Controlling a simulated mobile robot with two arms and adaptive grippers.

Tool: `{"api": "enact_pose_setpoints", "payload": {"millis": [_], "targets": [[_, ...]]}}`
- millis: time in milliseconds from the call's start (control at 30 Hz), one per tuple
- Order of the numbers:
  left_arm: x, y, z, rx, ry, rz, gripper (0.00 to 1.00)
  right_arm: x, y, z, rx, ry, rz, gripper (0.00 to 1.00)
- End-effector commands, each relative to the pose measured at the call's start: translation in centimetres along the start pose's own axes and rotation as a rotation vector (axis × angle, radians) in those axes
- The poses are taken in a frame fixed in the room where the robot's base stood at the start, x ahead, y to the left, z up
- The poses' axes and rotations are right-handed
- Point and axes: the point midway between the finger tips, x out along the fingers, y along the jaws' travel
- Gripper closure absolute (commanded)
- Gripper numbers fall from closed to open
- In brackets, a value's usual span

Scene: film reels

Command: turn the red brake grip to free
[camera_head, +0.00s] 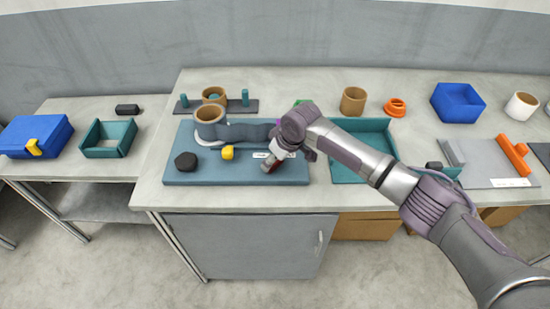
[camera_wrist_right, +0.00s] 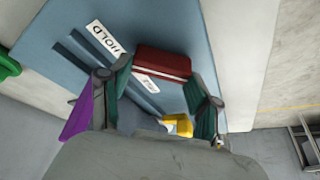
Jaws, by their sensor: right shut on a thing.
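The red brake grip (camera_wrist_right: 162,62) sits on the blue-grey board (camera_head: 235,178). My right gripper (camera_wrist_right: 160,80) is shut on it, with a dark green finger pad at each side in the wrist view. In the head view my right gripper (camera_head: 284,160) comes down at the board's right part and hides most of the grip. My left gripper is not in view.
A teal tray (camera_head: 385,125) stands right of the board, partly behind my arm. A blue bin (camera_head: 458,102) stands farther right. The bench front strip is clear.

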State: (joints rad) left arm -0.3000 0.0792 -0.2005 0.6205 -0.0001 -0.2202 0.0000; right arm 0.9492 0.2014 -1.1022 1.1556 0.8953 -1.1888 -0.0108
Motion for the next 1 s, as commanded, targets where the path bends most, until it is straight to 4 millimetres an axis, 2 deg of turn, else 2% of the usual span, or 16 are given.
{"api": "enact_pose_setpoints", "payload": {"millis": [167,467,1000], "targets": [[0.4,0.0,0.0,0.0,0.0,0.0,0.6,0.1,0.0,0.0,-0.07,-0.001,-0.032,0.72],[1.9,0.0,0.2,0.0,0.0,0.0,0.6,0.3,0.1,0.1,-0.299,0.0,-0.128,0.72],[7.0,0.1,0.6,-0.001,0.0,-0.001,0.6,0.5,0.2,0.0,-0.775,0.002,-0.323,0.72]]}}
